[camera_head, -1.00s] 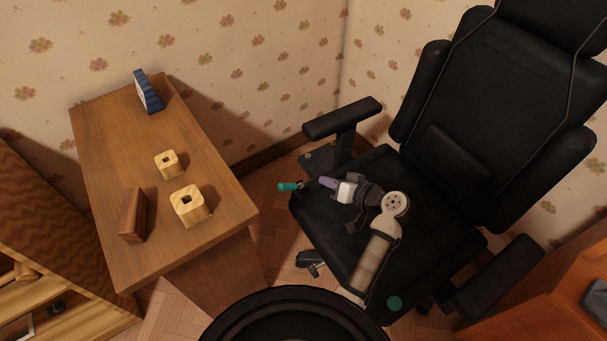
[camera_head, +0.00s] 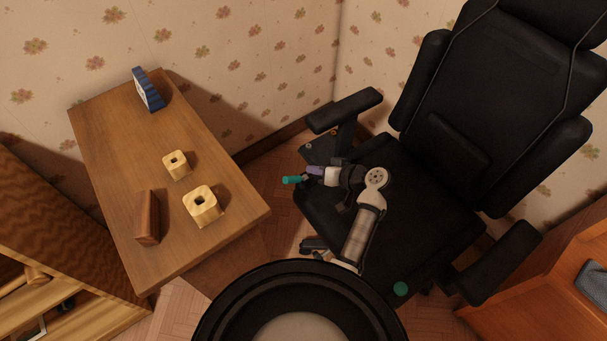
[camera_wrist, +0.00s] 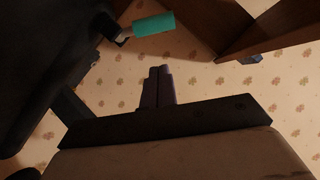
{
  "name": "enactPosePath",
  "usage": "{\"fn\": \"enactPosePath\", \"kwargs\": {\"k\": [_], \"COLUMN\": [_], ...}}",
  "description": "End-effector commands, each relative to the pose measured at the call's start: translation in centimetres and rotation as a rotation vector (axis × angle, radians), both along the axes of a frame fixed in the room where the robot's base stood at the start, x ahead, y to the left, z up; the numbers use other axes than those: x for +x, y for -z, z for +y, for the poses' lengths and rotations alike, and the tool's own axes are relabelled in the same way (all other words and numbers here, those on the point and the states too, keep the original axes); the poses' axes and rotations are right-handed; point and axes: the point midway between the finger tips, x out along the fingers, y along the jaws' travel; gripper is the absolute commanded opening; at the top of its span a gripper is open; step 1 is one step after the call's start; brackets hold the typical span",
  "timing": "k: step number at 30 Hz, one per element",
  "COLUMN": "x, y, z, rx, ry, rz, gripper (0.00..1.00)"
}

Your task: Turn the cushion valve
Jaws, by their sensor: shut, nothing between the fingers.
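A teal handle (camera_head: 292,180), which seems to be the cushion valve, sticks out from the left side of the black chair's seat (camera_head: 430,215). It also shows in the wrist view (camera_wrist: 155,24), on a short metal stem. My gripper (camera_head: 308,172) is at the seat's left edge, right beside the handle in the head view. In the wrist view its purple fingers (camera_wrist: 158,72) are together and empty, with a gap between their tips and the handle.
A wooden table (camera_head: 115,130) on the left holds two yellow blocks with holes (camera_head: 203,206), a brown block (camera_head: 147,217) and a blue striped object (camera_head: 148,89). The chair's armrest (camera_head: 345,109) stands just above my gripper. Floor shows between table and chair.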

Motion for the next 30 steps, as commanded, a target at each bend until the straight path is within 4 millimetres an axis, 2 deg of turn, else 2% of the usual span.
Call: {"fn": "enactPosePath", "kwargs": {"k": [3,6,12,30], "x": [1.1,0.7,0.5,0.3], "y": [1.1,2.4,3.8,4.3], "z": [1.8,2.6,3.5,3.9], "rx": [0.001,0.001,0.001,-0.027], "ry": [-0.003,0.0,0.0,-0.001], "rz": [0.003,0.003,0.001,-0.019], "gripper": [0.0,0.0,0.0,0.0]}}
